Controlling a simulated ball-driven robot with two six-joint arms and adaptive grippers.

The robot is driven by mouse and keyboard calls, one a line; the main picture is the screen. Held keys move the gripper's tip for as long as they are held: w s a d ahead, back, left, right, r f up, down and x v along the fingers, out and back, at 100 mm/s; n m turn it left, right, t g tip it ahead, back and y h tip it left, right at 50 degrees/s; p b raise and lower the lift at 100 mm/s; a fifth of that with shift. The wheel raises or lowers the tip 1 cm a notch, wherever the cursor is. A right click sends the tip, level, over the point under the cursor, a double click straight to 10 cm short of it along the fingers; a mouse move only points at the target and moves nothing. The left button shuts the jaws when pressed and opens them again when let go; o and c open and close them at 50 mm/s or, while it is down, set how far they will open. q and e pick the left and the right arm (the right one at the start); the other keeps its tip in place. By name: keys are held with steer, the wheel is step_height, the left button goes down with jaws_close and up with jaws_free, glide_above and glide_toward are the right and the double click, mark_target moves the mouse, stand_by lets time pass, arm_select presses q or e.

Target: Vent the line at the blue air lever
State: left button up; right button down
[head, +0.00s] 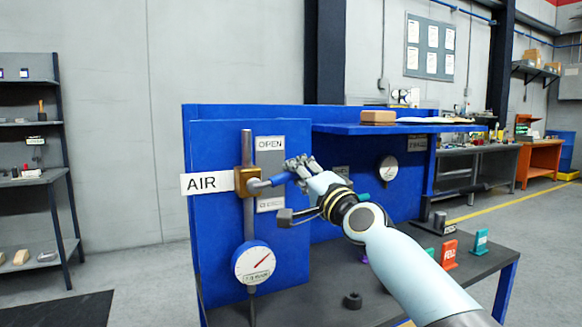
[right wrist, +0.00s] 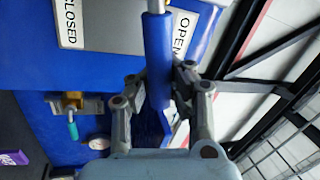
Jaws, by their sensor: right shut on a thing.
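The blue air lever (head: 279,180) sticks out to the right from a brass valve body (head: 246,182) on a vertical grey pipe, beside the white AIR sign (head: 199,184). An OPEN plate (head: 270,144) is above the lever and a second plate (head: 270,205) is below it. My right gripper (head: 296,172) is at the lever's outer end. In the right wrist view, its fingers (right wrist: 160,88) are shut around the blue lever shaft (right wrist: 158,45), between the CLOSED plate (right wrist: 70,22) and the OPEN plate (right wrist: 180,33). My left gripper is not in view.
A round gauge (head: 254,264) with a red needle is below the valve. A second gauge (head: 388,169) is on the panel behind my right arm. A dark knob (head: 352,300) and coloured tags, one red (head: 449,254), stand on the bench. A shelf overhangs behind.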

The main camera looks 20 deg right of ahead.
steer(key=shift+d+f+m+h, duration=0.15)
steer(key=shift+f+m+h, duration=0.75)
steer(key=shift+f+m, duration=1.1)
steer(key=shift+r+m, duration=0.15)
steer(key=shift+m, duration=0.15)
steer(key=c, duration=1.7)
jaws_free()
steer(key=shift+s, duration=0.15)
steer(key=o, duration=0.5)
steer(key=shift+s+d+r, duration=0.1)
steer(key=shift+s+r, duration=0.1)
steer(key=shift+o, duration=0.2)
steer(key=shift+w+r, duration=0.1)
steer(key=v, duration=0.7)
steer(key=shift+f, duration=0.2)
